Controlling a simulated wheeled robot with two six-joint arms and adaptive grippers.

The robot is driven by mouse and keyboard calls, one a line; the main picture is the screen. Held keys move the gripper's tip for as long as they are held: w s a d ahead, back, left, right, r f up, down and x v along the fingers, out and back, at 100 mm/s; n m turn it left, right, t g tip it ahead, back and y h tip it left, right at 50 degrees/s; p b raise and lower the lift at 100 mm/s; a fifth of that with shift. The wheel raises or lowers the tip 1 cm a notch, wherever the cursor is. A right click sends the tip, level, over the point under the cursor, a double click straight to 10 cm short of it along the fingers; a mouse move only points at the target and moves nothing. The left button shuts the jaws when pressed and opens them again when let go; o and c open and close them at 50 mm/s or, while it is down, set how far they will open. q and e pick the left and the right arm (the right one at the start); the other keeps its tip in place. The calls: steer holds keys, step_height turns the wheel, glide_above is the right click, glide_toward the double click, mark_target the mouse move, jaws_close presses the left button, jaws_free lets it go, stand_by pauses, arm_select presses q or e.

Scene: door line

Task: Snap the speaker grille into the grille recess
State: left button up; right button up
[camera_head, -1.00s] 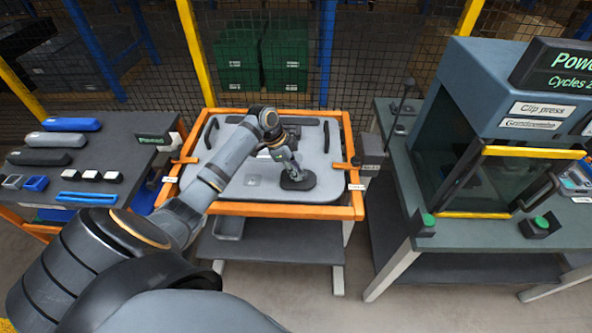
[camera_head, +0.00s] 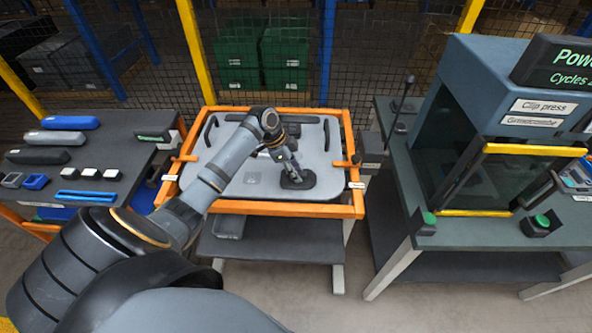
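The light grey door panel (camera_head: 225,180) lies in an orange frame on a bench at the centre of the head view. A dark rounded piece (camera_head: 306,182), which looks like the speaker grille or its recess, is at the panel's lower right. My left arm reaches over the panel from the lower left. My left gripper (camera_head: 296,177) points down at the dark piece, with its fingertips at or just above it. The fingers are small and dark against it, so their opening and any contact cannot be made out. Whether the grille sits flush is hidden. My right gripper is out of view.
A clip press (camera_head: 480,110) stands on a bench at right, with green buttons in front. The orange frame (camera_head: 285,211) borders the panel. Mesh fencing and green crates are behind.

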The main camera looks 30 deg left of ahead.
arm_select(q)
steer(key=shift+o, duration=1.1)
steer(key=shift+w, duration=0.1)
steer(key=shift+r, duration=0.1)
steer(key=shift+a+r, duration=0.1)
steer(key=shift+r, duration=0.05)
steer(key=v, duration=1.1)
steer(key=shift+r, duration=0.3)
steer(key=shift+a, duration=0.1)
